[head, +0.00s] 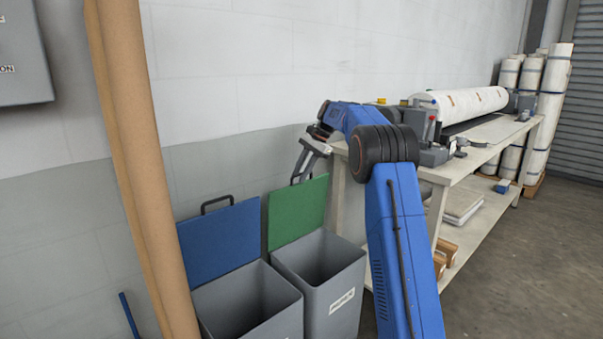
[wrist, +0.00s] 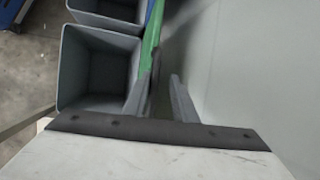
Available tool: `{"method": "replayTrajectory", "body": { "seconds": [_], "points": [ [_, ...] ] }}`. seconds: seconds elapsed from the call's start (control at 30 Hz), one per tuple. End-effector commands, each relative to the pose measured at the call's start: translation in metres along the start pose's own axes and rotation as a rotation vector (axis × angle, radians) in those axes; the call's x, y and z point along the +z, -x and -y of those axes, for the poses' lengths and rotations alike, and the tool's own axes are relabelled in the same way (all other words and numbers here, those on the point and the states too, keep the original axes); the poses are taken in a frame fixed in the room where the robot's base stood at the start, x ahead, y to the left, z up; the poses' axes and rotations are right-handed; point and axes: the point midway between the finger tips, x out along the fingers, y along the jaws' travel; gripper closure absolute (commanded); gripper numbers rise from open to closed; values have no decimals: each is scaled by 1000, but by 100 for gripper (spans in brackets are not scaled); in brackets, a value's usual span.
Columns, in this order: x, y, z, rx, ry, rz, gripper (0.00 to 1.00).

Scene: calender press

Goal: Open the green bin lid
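The green lid (head: 297,212) stands raised and upright at the back of its grey bin (head: 318,270), whose mouth is open. In the wrist view the lid (wrist: 152,35) shows edge-on, with the open bin (wrist: 97,70) to its left. My gripper (head: 301,163) is at the lid's top edge, by its dark handle. In the wrist view my gripper's two fingers (wrist: 160,88) stand apart, with the dark handle (wrist: 155,82) between them and a gap beside the right finger. The handle is partly hidden by the fingers.
A second grey bin (head: 250,305) with a raised blue lid (head: 221,239) stands to the left. A brown cardboard tube (head: 140,160) leans in front. The press table (head: 460,165) is to the right. A wall stands close behind the lids.

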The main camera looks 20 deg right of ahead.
Motion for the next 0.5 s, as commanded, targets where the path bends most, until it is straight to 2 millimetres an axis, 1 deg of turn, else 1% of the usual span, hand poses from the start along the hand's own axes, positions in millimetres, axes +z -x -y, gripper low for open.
{"method": "replayTrajectory", "body": {
  "seconds": [0.03, 0.17, 0.27, 0.5],
  "points": [
    [-2, -7, -2, 10, -3, 6, 71],
    [-2, 1, -1, 9, -3, 6, 71],
    [-2, 15, -1, 6, -3, 3, 71],
    [-2, 63, 0, 1, -2, 0, 71]
  ]
}}
